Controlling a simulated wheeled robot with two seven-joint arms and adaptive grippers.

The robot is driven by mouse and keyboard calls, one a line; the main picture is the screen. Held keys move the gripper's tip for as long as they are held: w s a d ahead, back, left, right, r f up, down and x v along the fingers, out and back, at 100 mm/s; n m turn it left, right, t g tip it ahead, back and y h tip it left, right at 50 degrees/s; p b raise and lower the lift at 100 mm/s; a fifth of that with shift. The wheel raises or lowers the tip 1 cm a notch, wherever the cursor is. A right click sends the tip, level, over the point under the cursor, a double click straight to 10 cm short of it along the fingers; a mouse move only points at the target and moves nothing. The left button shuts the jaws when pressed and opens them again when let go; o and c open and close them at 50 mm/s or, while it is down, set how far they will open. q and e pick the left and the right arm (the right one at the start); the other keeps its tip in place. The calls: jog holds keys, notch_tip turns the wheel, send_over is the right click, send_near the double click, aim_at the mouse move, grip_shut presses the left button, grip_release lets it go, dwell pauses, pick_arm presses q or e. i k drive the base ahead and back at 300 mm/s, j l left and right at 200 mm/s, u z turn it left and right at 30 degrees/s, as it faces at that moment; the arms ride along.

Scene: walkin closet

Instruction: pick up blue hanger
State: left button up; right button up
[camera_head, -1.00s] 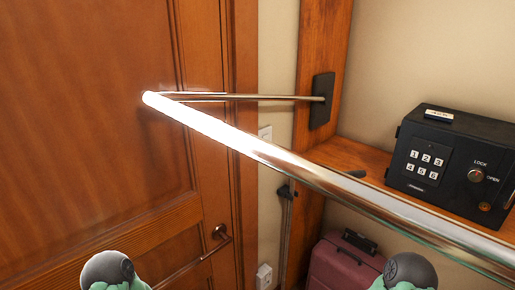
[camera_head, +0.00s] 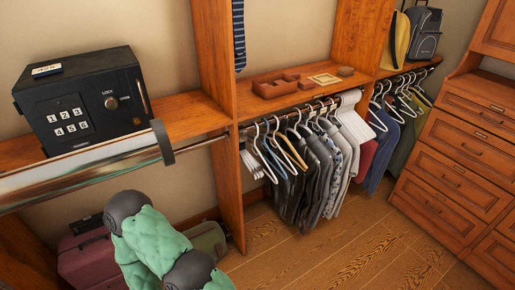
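Several hangers hang from the rod (camera_head: 300,112) under the middle shelf. The hanger nearest the left end (camera_head: 262,150) looks pale, white to light blue. A tan hanger (camera_head: 291,150) and dark and patterned clothes (camera_head: 318,175) hang close beside it. More pale hangers (camera_head: 378,117) hang with clothes in the right bay. I cannot tell for certain which hanger is the blue one. Neither of my grippers is in view; only a green-covered arm part of mine shows at the bottom left.
A black safe (camera_head: 85,100) stands on the left shelf. A metal bar (camera_head: 90,168) crosses the left foreground. A wooden tray (camera_head: 276,86) lies on the middle shelf. Suitcases (camera_head: 90,262) stand below left. Drawers (camera_head: 455,170) fill the right. The wooden floor (camera_head: 330,255) is clear in front.

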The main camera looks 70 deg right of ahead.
aim_at(285, 178)
jog(key=z, duration=2.55)
jog(key=i+l+u, duration=0.1)
jog(key=u, duration=0.25)
jog(key=i+l+u, duration=0.1)
jog(key=l+u, duration=0.2)
jog(key=i+l+u, duration=0.1)
jog(key=l, duration=0.45)
jog(key=i+l+u, duration=0.15)
jog(key=l, duration=0.45)
jog(key=i+l+u, duration=0.1)
jog(key=l, duration=0.5)
jog(key=i+l+u, duration=0.15)
jog(key=l, duration=1)
jog(key=i+l, duration=0.15)
jog(key=l, duration=0.35)
jog(key=l+u, duration=0.1)
jog(key=u, duration=0.4)
jog(key=k, duration=0.05)
